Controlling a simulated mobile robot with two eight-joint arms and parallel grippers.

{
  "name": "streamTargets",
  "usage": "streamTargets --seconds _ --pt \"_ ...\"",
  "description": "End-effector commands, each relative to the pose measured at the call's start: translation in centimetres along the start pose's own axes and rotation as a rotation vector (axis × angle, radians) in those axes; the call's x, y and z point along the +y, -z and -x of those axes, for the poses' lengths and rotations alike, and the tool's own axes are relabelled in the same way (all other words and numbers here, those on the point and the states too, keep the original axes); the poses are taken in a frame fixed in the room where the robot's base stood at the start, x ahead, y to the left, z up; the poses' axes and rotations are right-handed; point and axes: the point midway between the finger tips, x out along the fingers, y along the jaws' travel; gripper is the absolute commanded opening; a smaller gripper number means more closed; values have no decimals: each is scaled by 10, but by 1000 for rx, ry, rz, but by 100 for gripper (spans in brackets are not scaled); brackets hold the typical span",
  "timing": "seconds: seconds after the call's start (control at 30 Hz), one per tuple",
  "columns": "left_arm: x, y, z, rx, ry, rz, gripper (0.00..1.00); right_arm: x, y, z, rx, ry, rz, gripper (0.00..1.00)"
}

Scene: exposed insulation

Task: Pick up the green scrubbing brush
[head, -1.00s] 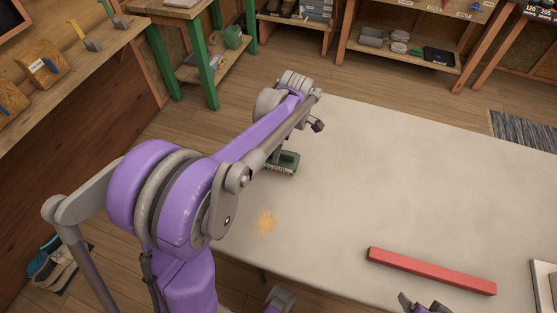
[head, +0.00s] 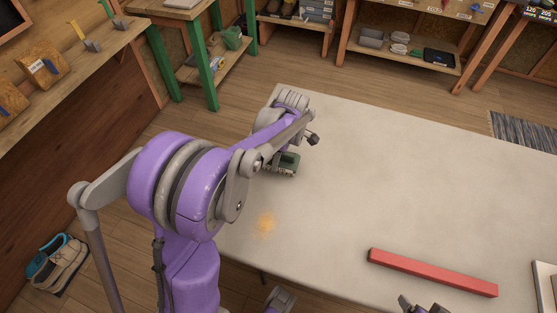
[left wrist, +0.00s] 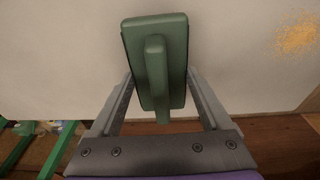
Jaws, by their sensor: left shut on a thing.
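The green scrubbing brush (head: 287,162) is at the left part of the pale table, partly hidden behind my left arm in the head view. In the left wrist view the brush (left wrist: 174,35) shows its green back and raised handle, between the two fingers. My left gripper (left wrist: 158,82) is shut on the brush. I cannot tell whether the brush touches the table. My right gripper (head: 422,306) only just shows at the bottom edge of the head view, and its jaws cannot be made out.
The pale table (head: 390,180) is mostly clear. An orange-yellow dusty patch (head: 265,223) lies near its left front edge. A red bar (head: 432,272) lies at the front right. A tray-like white-edged object (head: 545,285) is at the far right. Shelves and benches stand behind and left.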

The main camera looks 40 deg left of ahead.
Motion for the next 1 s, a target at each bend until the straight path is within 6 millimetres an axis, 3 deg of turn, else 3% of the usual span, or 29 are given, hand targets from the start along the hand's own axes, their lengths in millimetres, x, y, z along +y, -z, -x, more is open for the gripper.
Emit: streamTargets --seconds 0.03,0.13,0.47,0.8,1.0 --pt "0 0 0 0 0 0 37 0 0 0 0 0 0 82" --pt "0 0 0 0 0 0 19 0 0 0 0 0 0 82" --pt "0 1 9 0 0 0 19 0 1 1 0 0 0 82" --pt "0 11 74 0 0 0 19 0 5 8 3 0 0 82" --pt "0 14 96 0 0 0 19 0 6 10 4 0 0 82"
